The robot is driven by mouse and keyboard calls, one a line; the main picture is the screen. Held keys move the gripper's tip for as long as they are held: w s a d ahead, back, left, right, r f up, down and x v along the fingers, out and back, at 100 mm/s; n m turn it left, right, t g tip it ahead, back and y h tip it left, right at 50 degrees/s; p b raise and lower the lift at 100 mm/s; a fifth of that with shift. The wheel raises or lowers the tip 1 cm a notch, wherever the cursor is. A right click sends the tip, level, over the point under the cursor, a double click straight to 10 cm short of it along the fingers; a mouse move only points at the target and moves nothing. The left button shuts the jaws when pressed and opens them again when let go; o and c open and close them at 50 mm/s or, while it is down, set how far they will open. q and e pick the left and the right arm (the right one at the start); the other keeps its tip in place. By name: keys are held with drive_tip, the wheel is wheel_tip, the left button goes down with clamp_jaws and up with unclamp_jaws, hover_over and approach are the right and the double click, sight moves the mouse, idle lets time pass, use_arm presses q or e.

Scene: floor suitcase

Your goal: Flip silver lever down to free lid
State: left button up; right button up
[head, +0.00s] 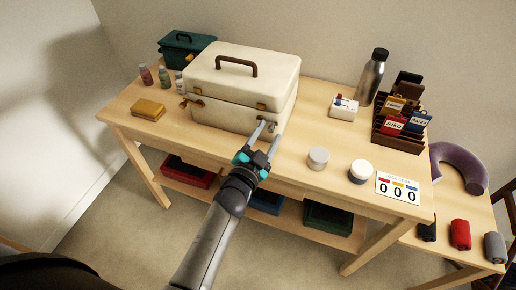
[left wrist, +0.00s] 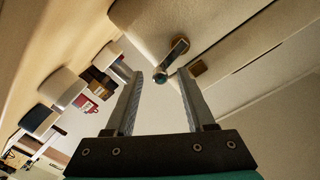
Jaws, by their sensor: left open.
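The cream suitcase (head: 230,110) stands shut on the wooden table, its brown handle on the lid. My left gripper (head: 264,126) is open at its front right corner. In the left wrist view, a small lever (left wrist: 176,56) with a silver arm, brown base and dark teal rounded tip sticks out from the case (left wrist: 155,22). It appears in the gap between the two open fingers of the left gripper (left wrist: 160,78). I cannot tell whether either finger touches it. In the head view the fingers partly cover that area. My right gripper is not in view.
A yellow block (head: 148,108) and small bottles stand left of the case, with a teal box (head: 187,50) behind. Two round white-lidded jars (head: 318,158) and a number card (head: 397,189) lie to the right. A steel bottle (head: 372,78) and card rack (head: 399,142) stand behind them.

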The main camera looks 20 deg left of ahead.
use_arm(q)
drive_tip(key=s+a+p, duration=0.1)
drive_tip(key=s+p, duration=0.1)
drive_tip(key=s, duration=1.3)
drive_tip(key=shift+r, duration=0.2)
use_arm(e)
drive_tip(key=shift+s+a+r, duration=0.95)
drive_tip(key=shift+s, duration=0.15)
use_arm(q)
drive_tip(key=shift+f, duration=0.1)
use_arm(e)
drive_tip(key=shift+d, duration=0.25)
